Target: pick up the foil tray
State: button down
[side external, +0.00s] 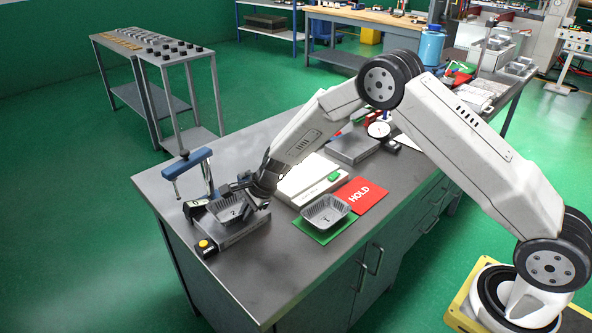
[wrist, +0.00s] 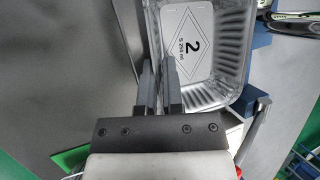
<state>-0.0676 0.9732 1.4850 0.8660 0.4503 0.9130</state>
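A foil tray (side external: 228,209) with slanted ribbed walls sits at the left end of the bench, over a grey block fixture. In the wrist view this tray (wrist: 222,88) shows a floor label reading "2". My gripper (wrist: 160,75) is at its left wall in that view, one finger outside and one inside. The fingers are nearly together, with the thin wall between them. In the side view my gripper (side external: 243,190) is partly hidden against the tray's rim. I cannot tell whether the tray is lifted. A second foil tray (side external: 326,211) rests on a green mat.
A blue clamp-like stand (side external: 188,163) rises just behind the held tray. A yellow-button box (side external: 205,248) stands in front. The green mat (side external: 318,236), red HOLD card (side external: 360,195) and white box (side external: 303,184) lie to the right. The bench's front strip is clear.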

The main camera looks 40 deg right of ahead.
jog(key=shift+r, duration=0.1)
dwell(0.5)
jog(key=shift+r, duration=0.85)
jog(key=s+d+r, duration=0.2)
jog(key=s+r, duration=0.9)
jog(key=s, duration=0.3)
jog(key=shift+r, duration=0.15)
